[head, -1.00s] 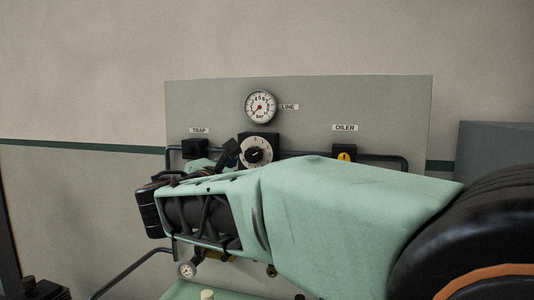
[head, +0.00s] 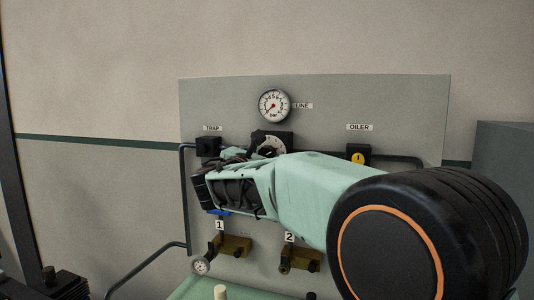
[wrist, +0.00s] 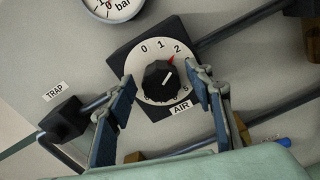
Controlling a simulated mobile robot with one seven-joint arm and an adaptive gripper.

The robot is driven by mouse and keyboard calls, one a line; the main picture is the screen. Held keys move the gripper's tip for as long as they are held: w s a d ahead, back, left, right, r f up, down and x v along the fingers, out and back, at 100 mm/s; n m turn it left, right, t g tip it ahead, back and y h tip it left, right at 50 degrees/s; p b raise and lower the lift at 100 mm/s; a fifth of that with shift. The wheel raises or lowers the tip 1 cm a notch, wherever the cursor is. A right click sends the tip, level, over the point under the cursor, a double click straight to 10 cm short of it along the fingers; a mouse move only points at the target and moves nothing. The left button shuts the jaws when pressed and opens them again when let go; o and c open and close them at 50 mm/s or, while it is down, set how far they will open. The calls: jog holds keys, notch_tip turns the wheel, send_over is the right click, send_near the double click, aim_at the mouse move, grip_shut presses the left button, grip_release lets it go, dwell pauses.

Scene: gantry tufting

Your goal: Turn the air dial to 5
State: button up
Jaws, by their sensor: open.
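The air dial (wrist: 142,61) has a white numbered face on a dark square plate, above an AIR label (wrist: 181,108). My gripper (wrist: 159,77) is open, one finger on each side of the knob. Gaps show between knob and fingers. The right finger hides part of the scale; a 5 shows at lower right. In the head view, my gripper and arm cover much of the dial (head: 271,146).
The line gauge (head: 274,105) is above the dial. The trap fitting (head: 208,146) is to its left and the yellow-marked oiler (head: 358,155) to its right. A dark pipe (head: 187,205) runs down the panel's left side. Valves 1 (head: 232,246) and 2 (head: 300,259) are below.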

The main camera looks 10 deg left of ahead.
jog(key=c, duration=1.2)
jog(key=shift+o, duration=0.2)
jog(key=shift+f+m+b, duration=0.15)
jog(key=shift+m+b, duration=0.15)
jog(key=shift+b, duration=0.3)
jog(key=shift+d+f+m+b, duration=0.1)
jog(key=shift+f+m+b, duration=0.05)
jog(key=shift+m+b, duration=4.2)
jog(key=shift+d+f+m+b, duration=0.1)
jog(key=shift+m+b, duration=4.15)
jog(key=shift+b, duration=0.1)
